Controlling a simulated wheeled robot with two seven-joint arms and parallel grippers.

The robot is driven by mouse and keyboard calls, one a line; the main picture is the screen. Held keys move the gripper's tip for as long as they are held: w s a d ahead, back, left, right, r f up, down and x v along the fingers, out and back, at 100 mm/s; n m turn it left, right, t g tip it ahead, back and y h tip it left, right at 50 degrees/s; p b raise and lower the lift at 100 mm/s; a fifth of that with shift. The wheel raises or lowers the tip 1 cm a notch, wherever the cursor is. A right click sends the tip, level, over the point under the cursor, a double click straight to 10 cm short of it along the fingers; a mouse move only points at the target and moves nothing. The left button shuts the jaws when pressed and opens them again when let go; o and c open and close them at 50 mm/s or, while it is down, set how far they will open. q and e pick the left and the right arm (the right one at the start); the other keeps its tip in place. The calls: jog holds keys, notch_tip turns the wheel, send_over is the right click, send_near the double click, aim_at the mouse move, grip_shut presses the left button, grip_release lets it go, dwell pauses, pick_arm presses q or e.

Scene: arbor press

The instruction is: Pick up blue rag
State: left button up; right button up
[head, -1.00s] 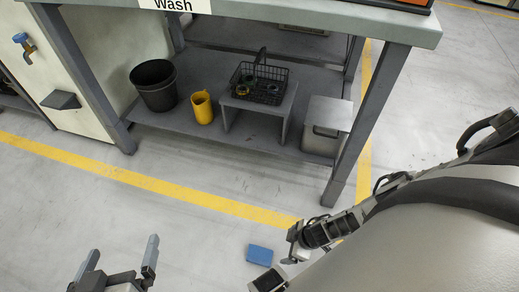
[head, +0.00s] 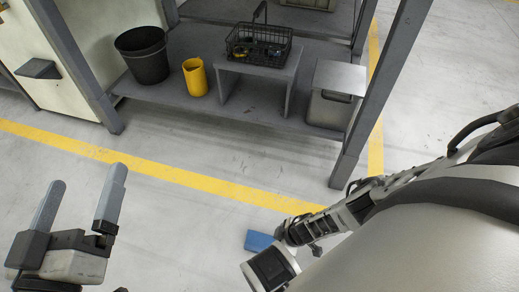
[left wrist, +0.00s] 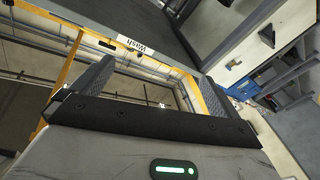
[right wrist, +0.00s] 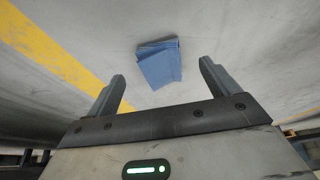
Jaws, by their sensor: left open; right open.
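The blue rag (head: 258,240) lies folded flat on the grey floor, just in front of the yellow line. In the head view my right arm covers part of its right side. In the right wrist view the whole rag (right wrist: 159,63) shows beyond the fingertips. My right gripper (right wrist: 162,72) is open and empty, with the rag ahead of its fingers and apart from them. My left gripper (head: 86,185) is open and empty at the lower left of the head view, well away from the rag. In the left wrist view its open fingers (left wrist: 148,80) face the wash bench.
A grey bench (head: 360,135) has a low shelf (head: 185,110) holding a black bucket (head: 143,55), a yellow cup (head: 195,77), a wire basket (head: 259,45) on a small stand and a grey bin (head: 334,92). A yellow line (head: 160,174) crosses the floor. Floor left of the rag is clear.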

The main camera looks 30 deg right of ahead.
jog(key=shift+w+a+f, duration=0.1)
jog(key=shift+f, duration=0.35)
jog(key=b+x, duration=0.3)
jog(key=shift+d, duration=0.2)
jog(key=shift+b+x, duration=0.95)
pick_arm(q)
notch_tip(320, 180, up, 9)
jog(key=m+t+h, duration=0.3)
jog(key=m+h, duration=0.4)
jog(key=m, duration=0.3)
jog(key=shift+s+a, duration=0.15)
jog(key=shift+s, duration=0.25)
pick_arm(e)
jog(key=c, duration=1.1)
